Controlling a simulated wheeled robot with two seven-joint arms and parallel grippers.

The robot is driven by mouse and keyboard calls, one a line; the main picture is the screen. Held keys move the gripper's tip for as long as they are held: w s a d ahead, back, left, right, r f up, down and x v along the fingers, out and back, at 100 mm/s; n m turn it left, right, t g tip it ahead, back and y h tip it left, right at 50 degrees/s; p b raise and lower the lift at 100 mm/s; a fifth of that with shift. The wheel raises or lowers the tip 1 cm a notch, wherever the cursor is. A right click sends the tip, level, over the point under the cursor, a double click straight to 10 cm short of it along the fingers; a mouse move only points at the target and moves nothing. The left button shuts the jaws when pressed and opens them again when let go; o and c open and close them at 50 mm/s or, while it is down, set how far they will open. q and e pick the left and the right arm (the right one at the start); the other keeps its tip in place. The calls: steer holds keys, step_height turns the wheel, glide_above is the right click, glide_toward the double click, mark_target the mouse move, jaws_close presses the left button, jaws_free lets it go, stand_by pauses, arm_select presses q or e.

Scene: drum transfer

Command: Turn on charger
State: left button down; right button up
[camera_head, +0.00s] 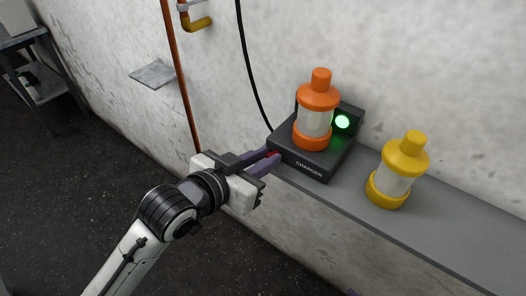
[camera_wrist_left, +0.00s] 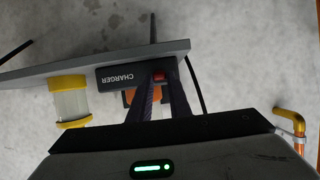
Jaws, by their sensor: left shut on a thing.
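The black charger (camera_head: 318,168) sits on the grey shelf, with an orange-and-clear drum (camera_head: 318,95) upright on it. Its round light (camera_head: 342,122) glows green. A red switch (camera_head: 273,154) shows at the charger's left front. My left gripper (camera_head: 270,159) is shut on this switch, with its purple fingers at the charger's edge. In the left wrist view the charger (camera_wrist_left: 118,76) appears upside down, and the red switch (camera_wrist_left: 159,76) shows between the fingertips, partly hidden by them.
A yellow-and-clear drum (camera_head: 405,158) stands upright on the shelf (camera_head: 445,222), right of the charger. A black cable (camera_head: 246,65) hangs down the wall behind the charger. An orange pipe (camera_head: 178,75) runs down the wall at left. The floor at lower left is open.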

arm_select(q)
steer(key=shift+w+d+r+g+y, duration=0.2)
steer(key=shift+r+g+y, duration=0.35)
steer(key=shift+g, duration=0.35)
steer(key=shift+f, duration=0.1)
steer(key=c, duration=1.6)
jaws_free()
steer(key=shift+c, duration=0.2)
steer(key=v, duration=1)
steer(key=shift+r, duration=0.2)
